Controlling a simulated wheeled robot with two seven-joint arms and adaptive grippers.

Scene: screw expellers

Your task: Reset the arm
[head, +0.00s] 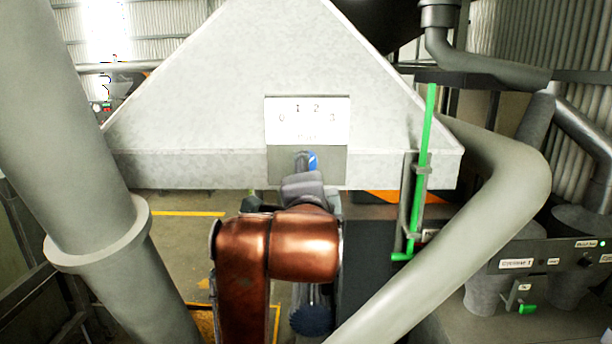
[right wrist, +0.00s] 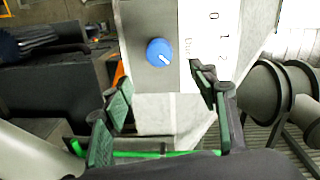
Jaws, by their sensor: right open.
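A blue knob (right wrist: 160,52) with a white pointer mark sits on a grey plate in the right wrist view. Beside it is a white label (right wrist: 212,40) with numbers; in the head view the label (head: 307,120) reads 0, 1, 2, 3. My right gripper (right wrist: 162,98) is open, its two dark green-padded fingers apart with nothing between them. The knob lies beyond the fingertips and appears clear of them. In the head view my copper-coloured right arm reaches up to the plate, and the gripper hides most of the knob (head: 313,160). My left gripper is not in view.
A large pale metal hood (head: 200,130) carries the plate. A green lever rod (head: 423,150) stands right of it. A thick grey pipe (head: 480,220) bends across the right, and another pipe (head: 90,150) stands at the left. Open floor shows below the hood.

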